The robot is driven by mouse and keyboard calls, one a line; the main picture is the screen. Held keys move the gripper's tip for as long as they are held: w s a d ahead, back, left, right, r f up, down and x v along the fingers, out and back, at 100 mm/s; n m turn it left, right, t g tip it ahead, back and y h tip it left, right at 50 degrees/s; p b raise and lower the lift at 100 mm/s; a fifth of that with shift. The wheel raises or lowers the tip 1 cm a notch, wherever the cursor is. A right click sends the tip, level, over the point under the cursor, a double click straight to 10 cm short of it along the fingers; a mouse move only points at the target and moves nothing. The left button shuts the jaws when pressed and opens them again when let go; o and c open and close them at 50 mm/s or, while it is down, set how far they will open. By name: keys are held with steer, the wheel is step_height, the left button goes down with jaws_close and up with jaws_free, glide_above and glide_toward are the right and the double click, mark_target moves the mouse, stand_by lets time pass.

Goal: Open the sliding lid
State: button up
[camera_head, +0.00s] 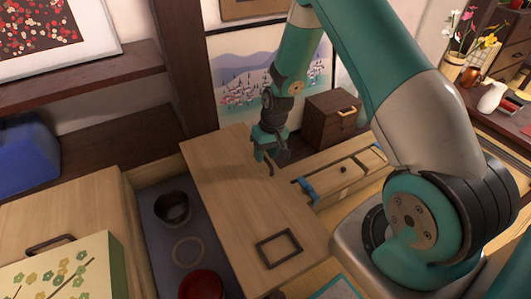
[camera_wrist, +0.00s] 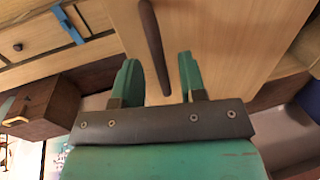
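A light wooden panel (camera_head: 225,185), which looks like the sliding lid, lies flat beside a dark grey open compartment (camera_head: 150,195). My gripper (camera_head: 264,164) points down over the panel's far right part. In the wrist view, a dark bar handle (camera_wrist: 152,40) runs across the panel (camera_wrist: 215,35). Its near end lies between the two green fingers of my gripper (camera_wrist: 158,62), with gaps on both sides. The gripper is open and not closed on the bar.
The compartment holds a dark bowl (camera_head: 172,207), a ring (camera_head: 187,251) and a red bowl (camera_head: 202,286). To the right are a wooden drawer unit with blue clips (camera_head: 309,190) and a brown box (camera_head: 333,118). A flowered box (camera_head: 65,270) stands front left.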

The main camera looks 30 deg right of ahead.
steer(key=d+r+p, duration=0.2)
steer(key=d+r, duration=0.1)
steer(key=r, duration=1.4)
steer(key=shift+s+d+p, duration=0.15)
steer(key=shift+p, duration=0.2)
steer(key=s+a+r+n+y, duration=0.1)
steer(key=s+a+r+n, duration=0.4)
steer(key=s+a+r, duration=1.05)
steer(key=s+a+r+n+y, duration=0.1)
steer(key=s+a+n, duration=0.3)
steer(key=s, duration=0.6)
step_height(320, 180, up, 15)
steer(key=w+a+m+p, duration=0.1)
steer(key=p, duration=1.4)
